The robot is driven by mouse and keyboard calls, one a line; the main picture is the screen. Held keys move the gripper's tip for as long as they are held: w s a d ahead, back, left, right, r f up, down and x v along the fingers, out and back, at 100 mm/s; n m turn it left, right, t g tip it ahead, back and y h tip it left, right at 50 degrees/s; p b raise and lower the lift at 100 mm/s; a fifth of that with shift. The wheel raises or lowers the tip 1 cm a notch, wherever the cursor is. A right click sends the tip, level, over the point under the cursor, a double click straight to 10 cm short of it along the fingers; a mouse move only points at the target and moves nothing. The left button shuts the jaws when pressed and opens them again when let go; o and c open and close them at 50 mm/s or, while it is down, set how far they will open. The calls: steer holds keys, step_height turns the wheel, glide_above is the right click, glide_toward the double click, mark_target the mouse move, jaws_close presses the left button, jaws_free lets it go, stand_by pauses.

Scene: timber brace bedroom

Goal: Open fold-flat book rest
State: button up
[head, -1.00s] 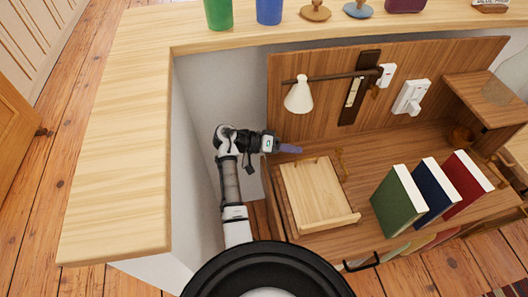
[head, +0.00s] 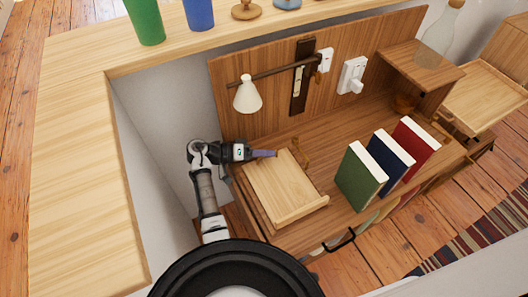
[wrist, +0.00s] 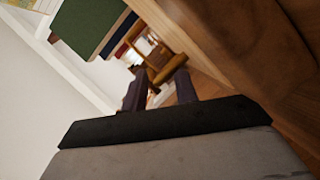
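The book rest (head: 283,190) is a pale wooden panel with a raised lip along its front edge, on the brown desk. It looks low and close to the desktop; its exact tilt is unclear. A darker wooden piece (head: 303,152) shows at its back right corner. My gripper (head: 266,153) is at the rest's back edge, pointing right. In the wrist view its two fingers (wrist: 160,92) are apart, with a rounded brown wooden piece (wrist: 169,69) just past their tips. I cannot tell whether they touch it.
A white lamp shade (head: 247,96) hangs above my gripper. Green (head: 361,177), blue (head: 391,160) and red (head: 416,146) books stand right of the rest. A pale ledge (head: 75,150) runs along the left and back. A small shelf (head: 425,65) is at right.

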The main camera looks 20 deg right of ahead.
jaws_close()
stand_by(0.3)
